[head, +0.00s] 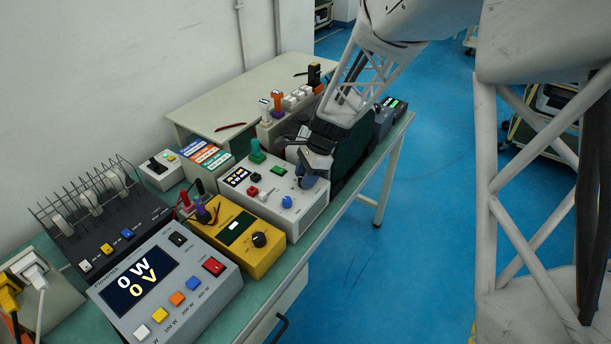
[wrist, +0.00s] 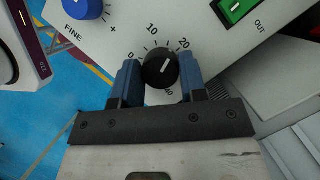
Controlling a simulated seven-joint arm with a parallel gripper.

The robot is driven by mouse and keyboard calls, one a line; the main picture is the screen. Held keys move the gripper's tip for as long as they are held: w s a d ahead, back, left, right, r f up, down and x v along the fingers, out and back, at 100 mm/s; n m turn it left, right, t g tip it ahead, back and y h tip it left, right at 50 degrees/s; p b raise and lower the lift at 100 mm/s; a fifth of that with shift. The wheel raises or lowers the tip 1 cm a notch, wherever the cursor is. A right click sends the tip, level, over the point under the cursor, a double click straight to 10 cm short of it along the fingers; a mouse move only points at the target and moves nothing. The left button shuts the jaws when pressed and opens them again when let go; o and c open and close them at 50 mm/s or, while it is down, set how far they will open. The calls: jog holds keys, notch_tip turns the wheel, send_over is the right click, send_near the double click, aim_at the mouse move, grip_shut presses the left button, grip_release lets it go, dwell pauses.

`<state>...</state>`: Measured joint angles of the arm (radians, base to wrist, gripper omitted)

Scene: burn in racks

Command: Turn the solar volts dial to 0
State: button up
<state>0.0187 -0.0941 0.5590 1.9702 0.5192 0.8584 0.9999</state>
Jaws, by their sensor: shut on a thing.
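A black dial (wrist: 160,69) sits on the white panel in the wrist view, with a scale reading 0, 10, 20 and a partly hidden number below. Its white pointer mark points up and slightly right, near the stretch between 10 and 20. My gripper (wrist: 161,80) is shut on the dial, with one blue finger on each side. In the head view my gripper (head: 312,172) is over the far right part of the white instrument box (head: 307,217) and hides the dial. The dial's name label is not readable.
Close to the dial are a blue FINE knob (wrist: 88,7) and a green OUT switch (wrist: 238,8). In the head view, a yellow meter (head: 266,262) and a grey power unit reading 0 W, 0 V (head: 215,290) stand nearer. A dark rack (head: 75,245) stands left.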

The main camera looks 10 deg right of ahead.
jog(key=n+g, duration=0.1)
jog(key=n, duration=0.1)
jog(key=n+g+h, duration=0.1)
jog(key=n, duration=0.2)
jog(key=shift+w+n, duration=0.1)
jog(key=shift+n, duration=0.2)
jog(key=n+g+h, duration=0.1)
jog(key=n, duration=0.3)
jog(key=shift+a+n, duration=0.1)
jog(key=shift+n, duration=0.2)
jog(key=n+h, duration=0.1)
jog(key=n, duration=0.1)
jog(key=n+h, duration=0.1)
jog(key=n, duration=0.2)
jog(key=shift+a+g, duration=0.1)
jog(key=shift+g, duration=0.3)
jog(key=n+h, duration=0.2)
jog(key=n, duration=0.3)
jog(key=shift+t, duration=0.3)
jog(key=o, duration=0.9)
